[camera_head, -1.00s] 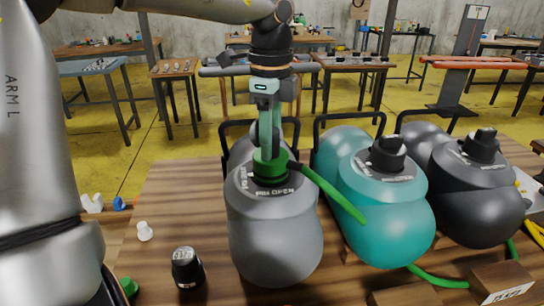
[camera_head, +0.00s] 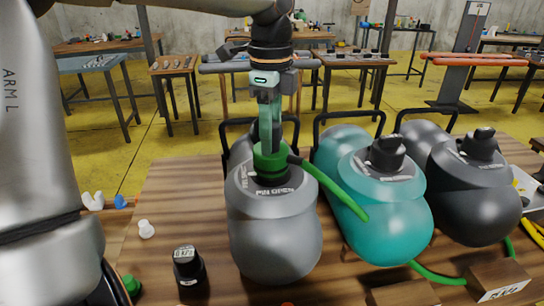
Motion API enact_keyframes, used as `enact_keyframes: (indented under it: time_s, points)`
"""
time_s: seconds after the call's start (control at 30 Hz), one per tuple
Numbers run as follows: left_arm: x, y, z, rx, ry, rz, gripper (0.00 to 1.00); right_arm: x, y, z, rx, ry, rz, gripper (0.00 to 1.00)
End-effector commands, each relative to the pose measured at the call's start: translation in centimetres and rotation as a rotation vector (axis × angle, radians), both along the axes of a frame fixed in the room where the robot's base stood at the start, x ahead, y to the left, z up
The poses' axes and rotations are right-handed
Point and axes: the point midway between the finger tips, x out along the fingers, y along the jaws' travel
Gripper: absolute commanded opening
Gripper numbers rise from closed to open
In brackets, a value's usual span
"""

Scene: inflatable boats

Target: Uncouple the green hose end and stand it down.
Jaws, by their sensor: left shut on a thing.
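The green hose end (camera_head: 270,161) is upright at the valve on top of the grey inflatable boat (camera_head: 275,240). My left gripper (camera_head: 270,143) comes down from above and is shut on it. A dark ring shows under the hose end; I cannot tell whether the two still touch. The green hose (camera_head: 335,191) runs from the hose end down to the right across the teal boat (camera_head: 385,225). Lettering ending in "OPEN" shows on the grey boat's collar. My right gripper is not in view.
A dark grey boat (camera_head: 470,205) with a black cap lies right of the teal one. A black gauge-like cylinder (camera_head: 187,266) and a white fitting (camera_head: 146,229) stand on the wooden table (camera_head: 180,205) at left. Wooden blocks (camera_head: 500,280) sit front right. Bare tabletop shows left of the grey boat.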

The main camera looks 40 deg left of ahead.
Motion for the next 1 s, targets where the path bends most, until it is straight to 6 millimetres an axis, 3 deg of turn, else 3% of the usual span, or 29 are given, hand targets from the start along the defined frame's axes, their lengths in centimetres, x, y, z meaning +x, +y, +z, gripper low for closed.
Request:
enact_keyframes:
  time_s: [0.23, 0.67, 1.0]
  points:
    - [0.0, 0.0, 0.7, 0.000, -0.001, 0.000, 0.00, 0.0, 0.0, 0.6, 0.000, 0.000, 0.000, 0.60]
    - [0.0, 0.0, 4.5, 0.000, 0.000, 0.000, 0.00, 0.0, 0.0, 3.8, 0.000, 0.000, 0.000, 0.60]
    - [0.0, 0.0, 4.5, 0.000, 0.000, 0.000, 0.00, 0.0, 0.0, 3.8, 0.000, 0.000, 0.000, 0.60]
